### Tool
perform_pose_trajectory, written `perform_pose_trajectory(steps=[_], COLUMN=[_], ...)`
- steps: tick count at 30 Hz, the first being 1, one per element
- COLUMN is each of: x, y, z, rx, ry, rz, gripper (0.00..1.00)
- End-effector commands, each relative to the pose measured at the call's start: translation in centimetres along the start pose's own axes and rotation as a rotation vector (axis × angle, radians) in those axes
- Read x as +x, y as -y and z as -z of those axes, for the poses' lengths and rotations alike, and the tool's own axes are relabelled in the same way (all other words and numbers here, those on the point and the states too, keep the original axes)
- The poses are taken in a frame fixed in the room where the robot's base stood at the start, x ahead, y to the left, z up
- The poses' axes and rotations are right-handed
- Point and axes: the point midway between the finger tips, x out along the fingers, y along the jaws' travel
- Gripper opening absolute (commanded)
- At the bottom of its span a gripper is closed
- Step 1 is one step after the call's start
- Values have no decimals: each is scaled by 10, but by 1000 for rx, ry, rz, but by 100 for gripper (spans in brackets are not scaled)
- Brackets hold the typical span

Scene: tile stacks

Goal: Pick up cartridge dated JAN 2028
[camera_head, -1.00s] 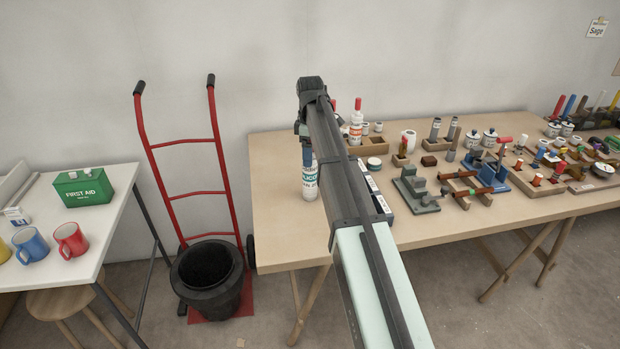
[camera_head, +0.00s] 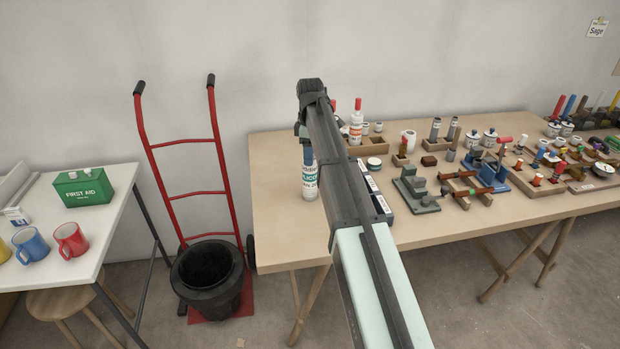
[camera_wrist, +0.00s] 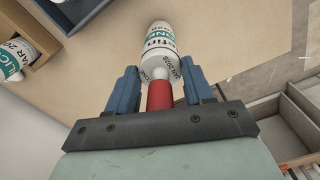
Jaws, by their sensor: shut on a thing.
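The cartridge dated JAN 2028 (camera_wrist: 161,45) is white with a red nozzle. In the wrist view it extends away from my gripper (camera_wrist: 160,88), whose blue fingers are shut on it around the nozzle end. In the head view the cartridge (camera_head: 310,182) hangs upright below my gripper (camera_head: 307,152) at the table's left end; part of its label reads as silicone. I cannot tell how far its base is from the table. Another cartridge, marked MAR (camera_wrist: 14,60), lies in a wooden holder at the wrist view's upper left.
A red-capped bottle (camera_head: 356,122) stands in a wooden holder behind my arm. Several tools and parts crowd the wooden table (camera_head: 278,217) to the right. A red hand truck (camera_head: 187,141) stands left of the table.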

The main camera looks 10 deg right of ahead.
Motion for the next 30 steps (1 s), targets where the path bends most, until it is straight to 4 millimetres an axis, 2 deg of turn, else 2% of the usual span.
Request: perform_pose_trajectory(steps=[1,4,22,26,30], x=[0,0,-2,-12,-34], y=[0,0,0,-1,-2], z=[0,0,0,0,1], rx=[0,0,0,0,0], ry=[0,0,0,-1,-1], rz=[0,0,-1,-2,-3], gripper=[9,0,0,0,0])
